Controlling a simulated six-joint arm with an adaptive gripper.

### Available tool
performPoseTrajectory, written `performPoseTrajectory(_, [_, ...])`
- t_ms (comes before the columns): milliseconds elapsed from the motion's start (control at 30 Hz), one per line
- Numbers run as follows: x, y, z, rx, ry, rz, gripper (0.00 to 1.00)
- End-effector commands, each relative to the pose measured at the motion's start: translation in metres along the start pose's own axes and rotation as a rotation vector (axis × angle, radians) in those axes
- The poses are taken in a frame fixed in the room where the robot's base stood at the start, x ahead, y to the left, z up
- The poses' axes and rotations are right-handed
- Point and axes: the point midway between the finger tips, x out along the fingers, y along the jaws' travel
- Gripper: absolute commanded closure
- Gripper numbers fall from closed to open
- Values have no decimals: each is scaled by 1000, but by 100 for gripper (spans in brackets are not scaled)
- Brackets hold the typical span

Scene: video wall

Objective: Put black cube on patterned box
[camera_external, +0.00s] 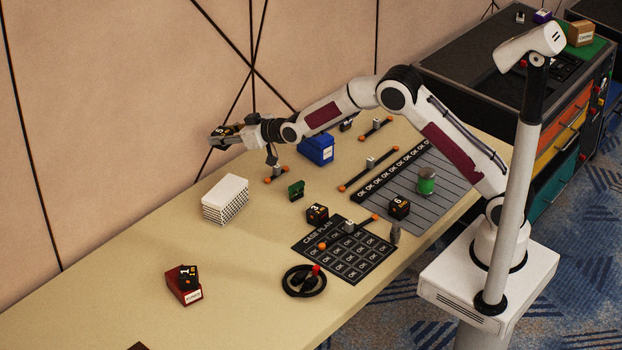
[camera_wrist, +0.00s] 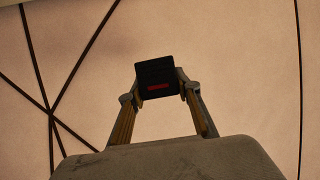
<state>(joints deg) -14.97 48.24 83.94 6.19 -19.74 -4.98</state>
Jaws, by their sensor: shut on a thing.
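My gripper (camera_external: 221,137) is raised over the back side of the table, near the wall. It is shut on a black cube (camera_external: 229,129) with pale markings. In the wrist view the black cube (camera_wrist: 156,80) sits between the two fingertips, with a dim red mark on its near face and the wall behind it. The patterned box (camera_external: 225,205) stands on the table below the gripper, with a plain white top and a black-and-white patterned side. Its top is bare. The cube is well above the box and apart from it.
A blue box (camera_external: 316,149) and a small green block (camera_external: 296,190) stand right of the patterned box. A red box (camera_external: 184,289) bears another black cube (camera_external: 188,275). The table left of the patterned box is clear.

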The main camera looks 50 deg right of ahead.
Motion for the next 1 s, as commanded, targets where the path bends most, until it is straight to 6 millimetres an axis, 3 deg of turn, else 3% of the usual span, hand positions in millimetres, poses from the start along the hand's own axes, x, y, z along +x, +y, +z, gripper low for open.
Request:
performPoseTrajectory(433, [-2,-7,6,-39,-1,-92,90])
performPoseTrajectory(867, [-5,-33,32,-73,-1,-180,90])
performPoseTrajectory(1000, [-5,-32,33,-69,1,-169,90])
